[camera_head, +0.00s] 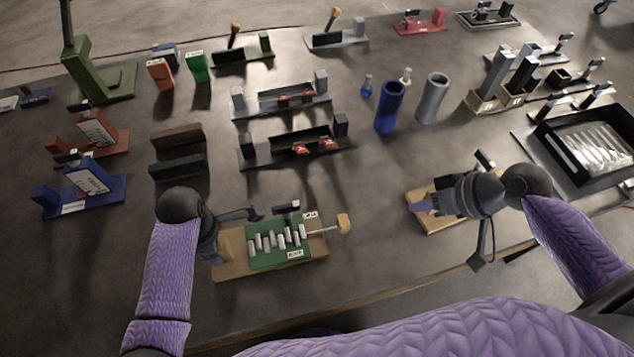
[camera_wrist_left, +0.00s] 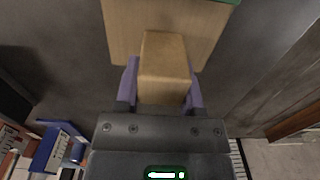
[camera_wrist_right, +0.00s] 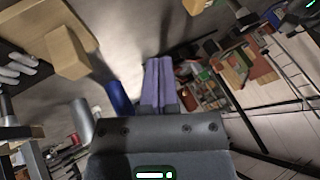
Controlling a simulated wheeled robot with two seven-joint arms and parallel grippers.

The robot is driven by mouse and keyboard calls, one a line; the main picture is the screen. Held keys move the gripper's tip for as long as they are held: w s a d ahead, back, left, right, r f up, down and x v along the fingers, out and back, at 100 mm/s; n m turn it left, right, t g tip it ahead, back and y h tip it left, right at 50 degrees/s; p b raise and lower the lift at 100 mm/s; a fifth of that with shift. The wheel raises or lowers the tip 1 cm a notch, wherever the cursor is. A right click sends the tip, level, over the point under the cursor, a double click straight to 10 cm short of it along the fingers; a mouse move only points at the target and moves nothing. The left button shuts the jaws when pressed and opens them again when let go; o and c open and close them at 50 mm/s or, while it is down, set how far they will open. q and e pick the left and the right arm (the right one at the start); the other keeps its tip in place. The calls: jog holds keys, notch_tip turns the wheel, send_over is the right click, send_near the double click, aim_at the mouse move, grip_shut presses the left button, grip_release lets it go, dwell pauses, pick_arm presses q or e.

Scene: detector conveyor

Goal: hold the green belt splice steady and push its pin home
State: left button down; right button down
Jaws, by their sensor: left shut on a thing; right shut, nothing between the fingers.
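The green belt splice (camera_head: 265,254), with a row of pale metal lugs, lies on a wooden base (camera_head: 235,268) near the table's front. Its pin (camera_head: 320,231) sticks out to the right and ends in a wooden knob (camera_head: 344,222); how deep it sits is hidden. My left gripper (camera_wrist_left: 162,85) is shut on the wooden block (camera_wrist_left: 163,50) at the base's left end. A strip of the green splice shows at the top of the left wrist view. My right gripper (camera_head: 424,205) is shut and empty, right of the knob and apart from it.
A small wooden board (camera_head: 440,225) lies under my right gripper in the head view. Behind stand a blue cylinder (camera_head: 389,107), a grey cylinder (camera_head: 433,98) and a black fixture (camera_head: 248,151). A black tray (camera_head: 563,153) is far right. The table between knob and right gripper is clear.

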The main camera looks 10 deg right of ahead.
jog(key=shift+f, duration=0.1)
jog(key=x, duration=0.9)
jog(key=shift+w+a+f, duration=0.15)
jog(key=shift+a+f, duration=0.05)
jog(key=shift+a, duration=0.05)
jog(key=a, duration=0.3)
jog(key=shift+a+f, duration=0.15)
jog(key=shift+a, duration=0.4)
send_near(314, 228)
jog(key=x, duration=0.4)
jog(key=shift+w+a+f, duration=0.15)
jog(key=shift+a+f, duration=0.05)
jog(key=shift+f, duration=0.1)
